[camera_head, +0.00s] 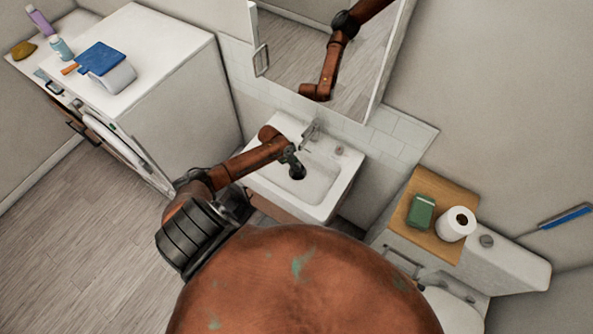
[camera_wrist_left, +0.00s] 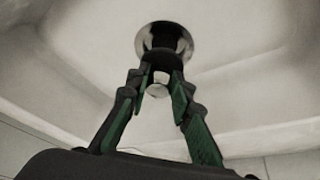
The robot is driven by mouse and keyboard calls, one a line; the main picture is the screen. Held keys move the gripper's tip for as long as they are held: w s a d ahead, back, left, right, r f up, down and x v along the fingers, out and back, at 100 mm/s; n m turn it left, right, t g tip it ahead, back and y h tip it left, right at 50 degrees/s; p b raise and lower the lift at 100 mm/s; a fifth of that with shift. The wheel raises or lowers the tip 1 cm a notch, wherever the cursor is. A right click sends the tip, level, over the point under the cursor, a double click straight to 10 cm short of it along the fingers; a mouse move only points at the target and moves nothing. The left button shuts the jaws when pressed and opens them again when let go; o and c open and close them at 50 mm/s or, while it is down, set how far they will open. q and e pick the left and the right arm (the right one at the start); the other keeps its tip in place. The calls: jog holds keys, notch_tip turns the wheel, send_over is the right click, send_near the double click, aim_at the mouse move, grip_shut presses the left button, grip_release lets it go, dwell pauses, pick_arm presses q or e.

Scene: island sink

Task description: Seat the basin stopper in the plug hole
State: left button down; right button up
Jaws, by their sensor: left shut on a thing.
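The white basin (camera_head: 322,182) is below the mirror, with a chrome tap (camera_head: 311,132) at its back edge. My left gripper (camera_head: 295,170) reaches down into the left part of the basin. In the left wrist view its fingers (camera_wrist_left: 161,75) are closed around the stopper (camera_wrist_left: 160,58), a small dark piece with a pale part between the fingers. A shiny round metal rim (camera_wrist_left: 178,32), apparently the plug hole, shows at the fingertips. The stopper overlaps it; I cannot tell whether they touch. My right gripper is not in view.
A wooden board (camera_head: 439,193) at right holds a green box (camera_head: 420,210) and a paper roll (camera_head: 456,223). A white cabinet (camera_head: 165,35) stands at left with a blue cloth (camera_head: 101,58). The mirror (camera_head: 322,50) reflects an arm. The right half of the basin is clear.

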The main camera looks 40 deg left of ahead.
pick_arm(q)
notch_tip(320, 180, down, 4)
jog(key=b, duration=0.3)
jog(key=shift+f, duration=0.25)
jog(key=shift+r, duration=0.2)
jog(key=shift+f, duration=0.1)
jog(key=c, duration=1.7)
grip_release()
jog(key=v, duration=1.2)
